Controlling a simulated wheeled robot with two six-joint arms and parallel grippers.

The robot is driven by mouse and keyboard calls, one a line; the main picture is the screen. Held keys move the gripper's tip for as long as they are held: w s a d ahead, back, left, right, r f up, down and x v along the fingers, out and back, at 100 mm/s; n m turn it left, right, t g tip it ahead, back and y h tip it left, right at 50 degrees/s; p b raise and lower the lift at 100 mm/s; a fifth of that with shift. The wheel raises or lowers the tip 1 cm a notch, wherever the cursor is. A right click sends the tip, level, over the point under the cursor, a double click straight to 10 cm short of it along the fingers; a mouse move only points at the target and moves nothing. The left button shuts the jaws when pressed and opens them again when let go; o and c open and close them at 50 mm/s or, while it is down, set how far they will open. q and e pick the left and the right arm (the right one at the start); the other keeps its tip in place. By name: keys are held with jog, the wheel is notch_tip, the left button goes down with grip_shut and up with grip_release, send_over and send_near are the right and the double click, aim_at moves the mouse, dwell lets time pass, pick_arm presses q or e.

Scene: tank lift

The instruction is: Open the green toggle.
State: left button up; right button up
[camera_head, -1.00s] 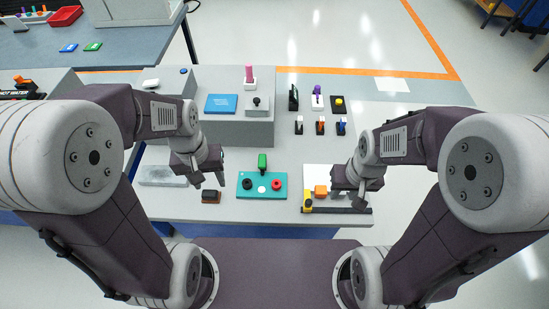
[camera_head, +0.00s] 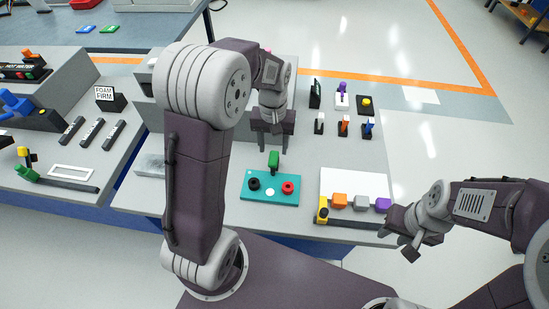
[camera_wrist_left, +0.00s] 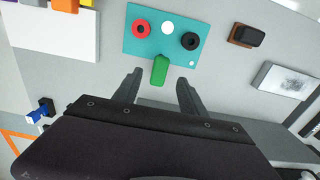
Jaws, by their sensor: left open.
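The green toggle (camera_head: 274,160) stands upright at the back edge of the teal panel (camera_head: 258,197) in the head view. The panel also has a black knob, a red knob and a white disc. My left gripper (camera_head: 270,148) is open, just behind and above the toggle, with its fingers pointing down. In the left wrist view the toggle (camera_wrist_left: 160,69) shows just beyond the two spread fingertips, roughly midway between them, and I see no contact. My right gripper (camera_head: 402,240) is off the front right of the table; whether its jaws are open is unclear.
To the right of the panel is a white board (camera_head: 352,182) with orange, grey and purple blocks and a yellow piece. Several small switches (camera_head: 343,126) stand at the back right. Another console (camera_head: 60,150) with levers stands at the left.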

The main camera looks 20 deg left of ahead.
aim_at(273, 160)
pick_arm(q)
notch_tip(273, 160, down, 6)
jog(key=shift+r, duration=0.1)
grip_shut()
dwell(1.5)
